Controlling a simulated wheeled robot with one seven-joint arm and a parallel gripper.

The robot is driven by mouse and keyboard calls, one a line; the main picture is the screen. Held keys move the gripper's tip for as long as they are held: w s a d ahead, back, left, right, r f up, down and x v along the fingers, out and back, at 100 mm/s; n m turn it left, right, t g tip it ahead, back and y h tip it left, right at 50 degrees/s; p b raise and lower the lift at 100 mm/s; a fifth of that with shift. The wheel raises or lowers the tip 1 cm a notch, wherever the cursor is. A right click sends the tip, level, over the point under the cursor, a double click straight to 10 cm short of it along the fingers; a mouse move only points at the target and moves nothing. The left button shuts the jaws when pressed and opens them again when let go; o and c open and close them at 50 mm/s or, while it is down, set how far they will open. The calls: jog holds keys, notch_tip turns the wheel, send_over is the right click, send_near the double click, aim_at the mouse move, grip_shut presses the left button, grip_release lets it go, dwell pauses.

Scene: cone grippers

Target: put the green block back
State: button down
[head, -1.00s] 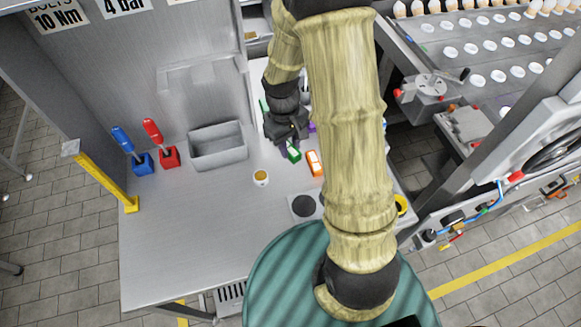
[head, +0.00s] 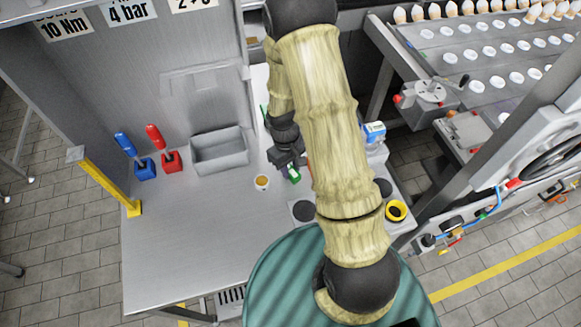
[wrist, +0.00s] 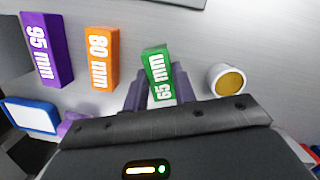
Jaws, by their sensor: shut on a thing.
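The green block (wrist: 157,68), marked "65 mm", sits between the two fingers of my gripper (wrist: 158,92) in the wrist view, its far end sticking out beyond them. In the head view the green block (head: 294,175) shows just below my dark gripper (head: 288,163), over the grey worktop. My gripper is shut on it. The frames do not clearly show whether the block touches the worktop. An orange block (wrist: 100,58) marked "80 mm" and a purple block (wrist: 46,50) marked "95 mm" lie to its left in the wrist view.
A small cup with a yellow-brown top (head: 262,182) stands close left of the green block. A grey bin (head: 220,150) and red (head: 172,162) and blue (head: 145,169) tool holders stand farther left. The front-left worktop (head: 190,250) is clear. My arm hides the area to the right.

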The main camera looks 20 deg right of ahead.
jog(key=shift+f, duration=0.4)
jog(key=shift+f, duration=0.1)
jog(key=c, duration=1.1)
grip_release()
jog(key=shift+w+r, duration=0.15)
jog(key=shift+r, duration=0.3)
jog(key=r, duration=0.3)
jog(key=r+b, duration=0.1)
jog(key=r, duration=0.3)
jog(key=w+r+b, duration=0.1)
jog(key=r, duration=0.3)
jog(key=shift+w+a+r, duration=0.1)
jog(key=shift+a+r, duration=0.05)
jog(key=shift+a, duration=0.2)
